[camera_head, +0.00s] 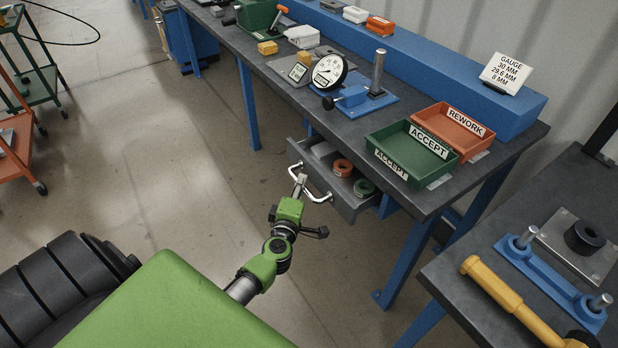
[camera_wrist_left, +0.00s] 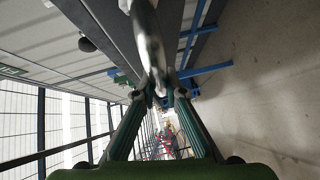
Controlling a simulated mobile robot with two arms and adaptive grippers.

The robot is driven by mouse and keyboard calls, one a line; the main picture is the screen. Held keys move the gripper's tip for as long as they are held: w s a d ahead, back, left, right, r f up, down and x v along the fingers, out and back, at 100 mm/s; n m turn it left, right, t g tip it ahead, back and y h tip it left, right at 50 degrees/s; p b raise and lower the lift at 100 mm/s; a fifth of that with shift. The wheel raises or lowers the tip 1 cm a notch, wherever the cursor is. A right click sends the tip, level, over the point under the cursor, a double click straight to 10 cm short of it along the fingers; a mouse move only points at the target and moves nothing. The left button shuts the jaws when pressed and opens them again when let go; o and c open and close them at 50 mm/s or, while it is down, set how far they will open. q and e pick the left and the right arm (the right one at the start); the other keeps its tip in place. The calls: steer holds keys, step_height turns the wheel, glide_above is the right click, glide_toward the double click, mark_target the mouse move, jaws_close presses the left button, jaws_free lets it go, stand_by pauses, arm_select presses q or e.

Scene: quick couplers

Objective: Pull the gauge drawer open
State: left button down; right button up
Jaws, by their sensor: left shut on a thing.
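The gauge drawer (camera_head: 350,205) under the grey bench stands partly open. An orange ring (camera_head: 343,167) and a green ring (camera_head: 364,187) lie inside it. Its pale bar handle (camera_head: 318,197) runs across the drawer front. My left gripper (camera_head: 300,181) is at the handle and shut on it. In the left wrist view the handle (camera_wrist_left: 148,40) passes between the fingertips of the left gripper (camera_wrist_left: 161,90). My right gripper is not in view.
On the bench are a green ACCEPT tray (camera_head: 410,152), an orange REWORK tray (camera_head: 449,131), a dial gauge (camera_head: 329,70) and a blue stand (camera_head: 368,98). A second table (camera_head: 520,235) with a yellow-handled tool is at right. The floor before the drawer is clear apart from my arm.

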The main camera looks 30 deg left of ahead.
arm_select(q)
steer(key=s+a, duration=0.3)
steer(key=s, duration=0.4)
steer(key=s+a, duration=0.2)
steer(key=s, duration=0.5)
steer(key=shift+s+a+b, duration=0.15)
steer(key=shift+a+b, duration=0.2)
steer(key=shift+a, duration=0.05)
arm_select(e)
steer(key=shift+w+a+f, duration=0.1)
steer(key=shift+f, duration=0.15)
arm_select(q)
steer(key=c, duration=2)
jaws_free()
steer(key=shift+c, duration=0.2)
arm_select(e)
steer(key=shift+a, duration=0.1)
arm_select(q)
steer(key=v, duration=1.2)
steer(key=shift+f, duration=0.15)
